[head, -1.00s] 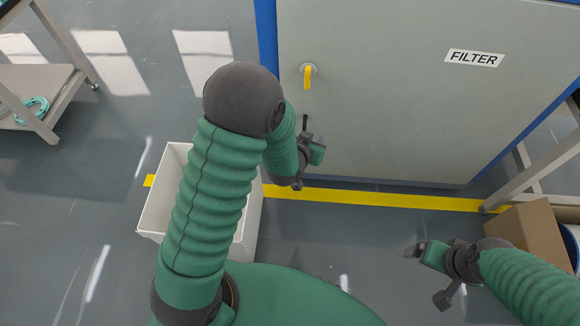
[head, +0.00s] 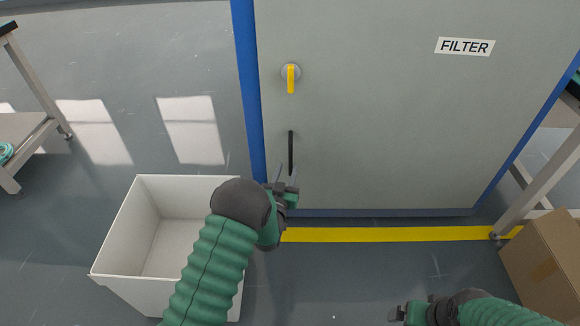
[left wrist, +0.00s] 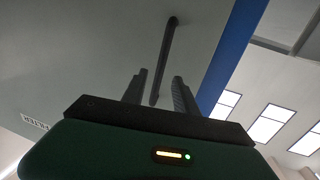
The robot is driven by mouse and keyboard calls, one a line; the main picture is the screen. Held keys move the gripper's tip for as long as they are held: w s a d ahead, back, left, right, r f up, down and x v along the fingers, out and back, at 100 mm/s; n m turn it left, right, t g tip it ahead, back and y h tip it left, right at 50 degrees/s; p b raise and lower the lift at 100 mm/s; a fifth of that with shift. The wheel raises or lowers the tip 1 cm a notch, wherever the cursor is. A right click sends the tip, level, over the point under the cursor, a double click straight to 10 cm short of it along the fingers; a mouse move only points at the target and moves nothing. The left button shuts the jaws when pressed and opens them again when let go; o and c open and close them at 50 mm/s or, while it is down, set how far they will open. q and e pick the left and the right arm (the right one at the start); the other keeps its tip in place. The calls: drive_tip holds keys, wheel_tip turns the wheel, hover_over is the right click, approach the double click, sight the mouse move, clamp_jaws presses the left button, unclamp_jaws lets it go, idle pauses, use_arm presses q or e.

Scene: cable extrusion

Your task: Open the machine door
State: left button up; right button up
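The machine door (head: 380,120) is a large grey panel in a blue frame, with a FILTER label (head: 465,47); it looks closed. A yellow latch (head: 291,79) on a round grey base points down. Below it is a thin black vertical handle (head: 291,152). My left gripper (head: 286,174) is open just below the handle in the head view. In the left wrist view the handle (left wrist: 166,60) runs down between the two spread fingers (left wrist: 157,88), its lower end near the fingertips; contact cannot be told. My right gripper (head: 396,313) is low at the bottom right, its fingers unclear.
An open white bin (head: 125,235) stands on the floor at the left, close to my left arm. A cardboard box (head: 545,265) and metal stand leg (head: 540,180) are at the right. A yellow floor line (head: 390,234) runs before the door.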

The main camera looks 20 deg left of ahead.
sight(290, 161)
use_arm(q)
drive_tip(key=w+b, duration=0.1)
drive_tip(key=w, duration=0.1)
drive_tip(key=w+b, duration=0.1)
drive_tip(key=w, duration=0.2)
drive_tip(key=shift+w+a+f, duration=0.1)
drive_tip(key=shift+a+f, duration=0.05)
drive_tip(key=shift+a, duration=0.05)
drive_tip(key=shift+w, duration=0.4)
drive_tip(key=shift+r, duration=0.2)
use_arm(e)
drive_tip(key=x, duration=0.3)
drive_tip(key=shift+s, duration=0.35)
use_arm(q)
clamp_jaws()
